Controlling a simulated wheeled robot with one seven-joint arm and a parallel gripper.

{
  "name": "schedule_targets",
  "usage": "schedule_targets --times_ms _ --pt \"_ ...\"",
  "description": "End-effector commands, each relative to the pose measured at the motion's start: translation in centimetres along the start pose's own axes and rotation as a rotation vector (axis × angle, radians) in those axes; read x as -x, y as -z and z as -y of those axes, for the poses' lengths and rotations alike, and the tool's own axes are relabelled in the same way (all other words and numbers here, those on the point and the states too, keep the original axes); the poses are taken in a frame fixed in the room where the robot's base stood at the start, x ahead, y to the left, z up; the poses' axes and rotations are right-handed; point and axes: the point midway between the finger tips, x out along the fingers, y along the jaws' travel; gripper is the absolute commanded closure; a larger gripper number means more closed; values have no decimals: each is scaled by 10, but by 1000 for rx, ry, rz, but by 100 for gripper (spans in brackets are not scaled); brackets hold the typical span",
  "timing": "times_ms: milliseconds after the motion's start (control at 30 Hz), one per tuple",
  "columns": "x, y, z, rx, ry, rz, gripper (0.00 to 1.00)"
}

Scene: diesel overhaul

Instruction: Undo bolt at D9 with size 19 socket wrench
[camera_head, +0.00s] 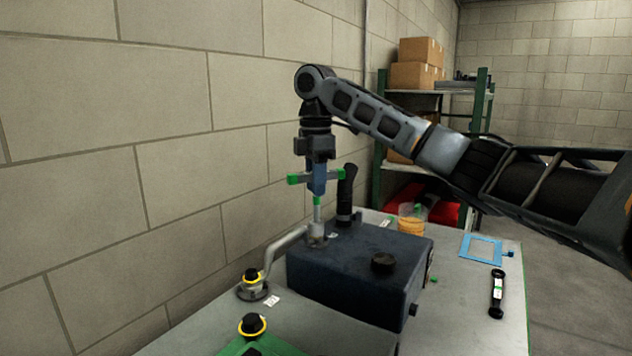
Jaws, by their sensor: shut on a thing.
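My gripper (315,160) points straight down above the back left corner of a dark blue engine block (345,265). The D9 label and the size marking are not legible.
A bent grey pipe (285,250) runs from the fitting to a yellow-ringed base (253,284). A black upright cylinder (346,190) stands close right of the wrench. A blue frame (481,249) and a black tool (497,293) lie on the grey table (455,325). The brick wall is close at left.

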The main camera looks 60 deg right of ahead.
Motion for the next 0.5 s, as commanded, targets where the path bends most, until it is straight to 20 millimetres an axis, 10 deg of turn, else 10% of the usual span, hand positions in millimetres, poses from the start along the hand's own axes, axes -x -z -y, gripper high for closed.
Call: schedule_targets --times_ms 500 --pt "2 0 0 661 -3 0 100"
